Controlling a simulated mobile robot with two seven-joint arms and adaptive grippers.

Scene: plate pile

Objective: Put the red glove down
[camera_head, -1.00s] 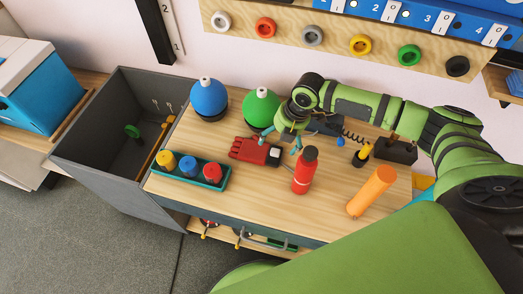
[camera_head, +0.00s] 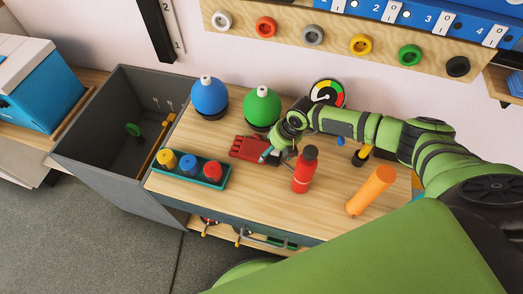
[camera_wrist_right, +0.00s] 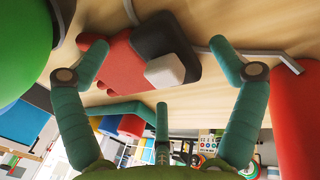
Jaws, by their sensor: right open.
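The red glove (camera_head: 245,148) lies on the wooden tabletop, below the green dome, with its fingers toward the left. My right gripper (camera_head: 268,157) is at its cuff end, which it partly hides in the head view. In the right wrist view the red glove (camera_wrist_right: 122,66) shows with a dark cuff and a pale block on it. My right gripper (camera_wrist_right: 158,62) is open there, with its teal fingers spread on either side of the glove; I cannot tell whether they touch it. My left gripper is not in view.
A red bottle (camera_head: 305,170) stands close right of the gripper, an orange cylinder (camera_head: 371,190) farther right. A green dome (camera_head: 262,107) and blue dome (camera_head: 209,97) stand behind. A teal tray (camera_head: 190,180) with colored pieces is at left. The front tabletop is clear.

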